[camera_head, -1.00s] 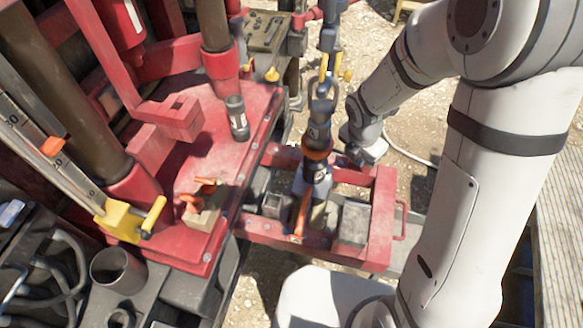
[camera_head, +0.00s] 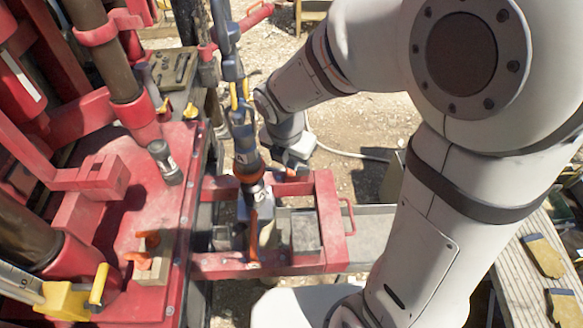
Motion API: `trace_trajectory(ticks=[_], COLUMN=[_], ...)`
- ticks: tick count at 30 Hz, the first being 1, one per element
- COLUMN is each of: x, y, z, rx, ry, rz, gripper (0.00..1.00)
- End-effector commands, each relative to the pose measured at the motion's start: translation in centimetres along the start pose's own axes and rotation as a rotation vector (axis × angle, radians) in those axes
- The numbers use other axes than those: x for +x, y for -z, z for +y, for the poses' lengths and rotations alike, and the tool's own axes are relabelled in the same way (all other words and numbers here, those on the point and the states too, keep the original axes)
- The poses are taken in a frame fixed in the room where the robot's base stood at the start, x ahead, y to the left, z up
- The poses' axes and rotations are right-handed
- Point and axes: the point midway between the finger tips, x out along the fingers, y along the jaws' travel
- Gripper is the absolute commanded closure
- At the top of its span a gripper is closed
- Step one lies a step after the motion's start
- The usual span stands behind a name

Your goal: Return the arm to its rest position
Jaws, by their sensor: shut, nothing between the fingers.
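My white arm with dark joint bands fills the right side of the head view. Its forearm reaches away to the upper middle. My gripper (camera_head: 293,164) is at the far end of it, small and partly hidden by the wrist. It is shut and holds nothing that I can see. It is to the right of the upright dark tool column with the orange collar (camera_head: 247,165), above the back of the red frame (camera_head: 325,225). I cannot tell the exact gap between them.
The red rig deck (camera_head: 125,225) with a small dark cylinder (camera_head: 166,163) and a yellow clamp (camera_head: 75,299) stands at left. Wooden planks (camera_head: 520,280) with yellowish gloves (camera_head: 543,256) lie at lower right. A pale hose (camera_head: 345,153) runs over open gravel behind the arm.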

Motion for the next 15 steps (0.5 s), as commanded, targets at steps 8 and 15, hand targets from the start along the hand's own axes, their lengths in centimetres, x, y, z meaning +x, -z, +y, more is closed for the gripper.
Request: trace_trajectory(ticks=[8, 15], x=[-1.29, -1.26], y=[-0.01, -0.03], z=[-0.13, -0.15], rx=[0.001, 0.001], ry=[0.0, 0.001], rz=[0.001, 0.001], gripper=[1.0, 1.0])
